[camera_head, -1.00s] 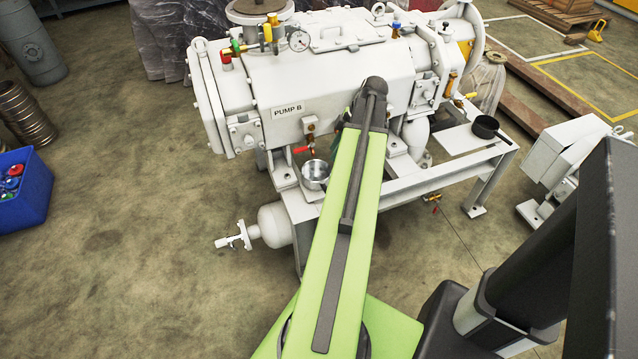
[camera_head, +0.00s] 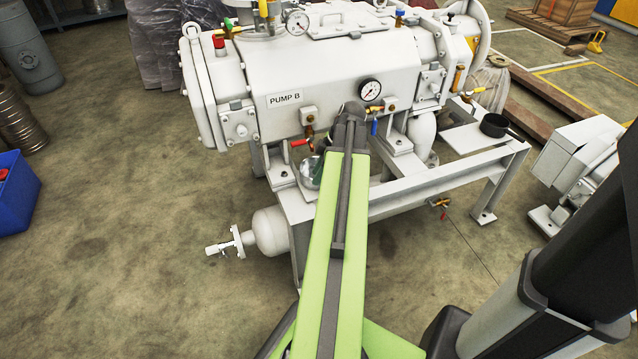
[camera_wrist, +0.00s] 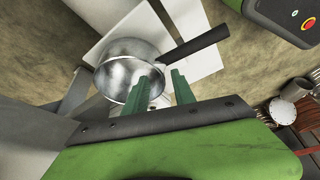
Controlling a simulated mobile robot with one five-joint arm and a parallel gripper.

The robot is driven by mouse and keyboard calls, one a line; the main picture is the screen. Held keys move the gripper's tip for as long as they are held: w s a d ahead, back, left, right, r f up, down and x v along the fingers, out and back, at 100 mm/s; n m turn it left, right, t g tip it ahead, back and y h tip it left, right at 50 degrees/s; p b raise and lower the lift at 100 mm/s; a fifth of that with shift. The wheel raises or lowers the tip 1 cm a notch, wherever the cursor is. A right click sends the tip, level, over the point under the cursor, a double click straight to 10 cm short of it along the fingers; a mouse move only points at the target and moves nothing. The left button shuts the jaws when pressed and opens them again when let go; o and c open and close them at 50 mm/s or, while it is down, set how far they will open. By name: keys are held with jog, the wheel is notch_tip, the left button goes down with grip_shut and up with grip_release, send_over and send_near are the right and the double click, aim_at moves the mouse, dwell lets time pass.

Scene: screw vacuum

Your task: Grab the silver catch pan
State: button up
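The silver catch pan (camera_head: 308,172) sits on the white pump frame, below the red-handled valve, and is partly hidden by my arm in the head view. In the wrist view the pan (camera_wrist: 128,72) shows its shiny round bowl, with a dark handle (camera_wrist: 195,46) pointing up and right. The left finger overlaps the right side of the bowl in the picture, and the right finger points toward the handle. I cannot tell whether they touch the pan. In the head view the fingers are mostly hidden.
The white pump (camera_head: 320,85) marked "PUMP B" stands just behind the pan, with a red valve handle (camera_head: 299,143) and a gauge (camera_head: 370,89) protruding. A black pan (camera_head: 494,125) rests on the right plate. A blue bin (camera_head: 18,195) stands at far left. The floor between is clear.

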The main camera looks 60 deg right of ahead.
aim_at(315, 188)
jog(key=b+x, duration=0.2)
jog(key=x, duration=0.1)
jog(key=shift+s+f, duration=0.1)
jog(key=shift+f, duration=0.1)
jog(key=shift+r, duration=0.2)
jog(key=shift+c, duration=0.4)
grip_shut()
dwell(0.5)
